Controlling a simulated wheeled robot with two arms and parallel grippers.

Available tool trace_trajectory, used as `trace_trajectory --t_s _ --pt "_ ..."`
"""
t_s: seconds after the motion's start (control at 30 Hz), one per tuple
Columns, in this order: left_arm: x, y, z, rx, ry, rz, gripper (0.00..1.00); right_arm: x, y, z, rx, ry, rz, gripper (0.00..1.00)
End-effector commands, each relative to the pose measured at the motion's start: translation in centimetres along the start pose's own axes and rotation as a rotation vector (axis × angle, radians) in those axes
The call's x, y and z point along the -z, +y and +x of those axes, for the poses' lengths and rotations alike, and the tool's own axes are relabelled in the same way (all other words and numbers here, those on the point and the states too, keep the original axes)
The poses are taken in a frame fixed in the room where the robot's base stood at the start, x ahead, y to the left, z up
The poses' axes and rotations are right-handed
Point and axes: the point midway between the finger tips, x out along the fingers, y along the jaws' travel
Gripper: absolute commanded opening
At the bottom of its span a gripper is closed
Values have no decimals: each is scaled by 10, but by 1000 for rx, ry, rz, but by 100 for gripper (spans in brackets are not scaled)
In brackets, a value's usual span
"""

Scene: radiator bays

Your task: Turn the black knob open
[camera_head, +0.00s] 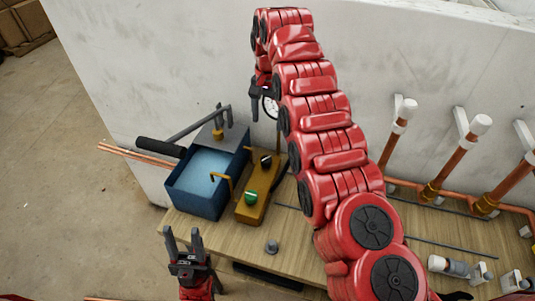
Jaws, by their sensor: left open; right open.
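The black knob (266,159) sits at the back end of a brown-yellow block on the bench. A green knob (250,197) sits nearer on the same block (247,213). My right gripper (265,104) points down above and behind the black knob, apart from it, open with nothing seen between its fingers. Its arm fills the middle and hides part of the bench. My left gripper (184,240) is open and empty at the bench's front left, well away from both knobs.
A blue tank of water (190,200) with a lever handle (161,147) stands left of the block. A round gauge (270,107) is partly hidden behind my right gripper. Copper pipes with white caps (480,124) stand at the right. A small grey knob-like piece (271,246) is on the bench (225,238).

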Motion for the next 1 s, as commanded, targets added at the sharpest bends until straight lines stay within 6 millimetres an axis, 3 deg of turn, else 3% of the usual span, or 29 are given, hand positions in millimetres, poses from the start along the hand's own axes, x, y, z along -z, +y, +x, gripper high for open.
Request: trace_trajectory --t_s 0.17,0.37,0.7,1.0 --pt "-1 0 -5 0 0 0 50 0 1 25 -4 3 -1 77" --pt "1 0 8 0 1 0 50 0 2 54 -4 2 0 77" --pt "5 -2 32 0 0 0 50 -1 3 134 -8 -4 1 77" --pt "5 -2 33 0 0 0 50 1 2 161 -3 2 1 77"
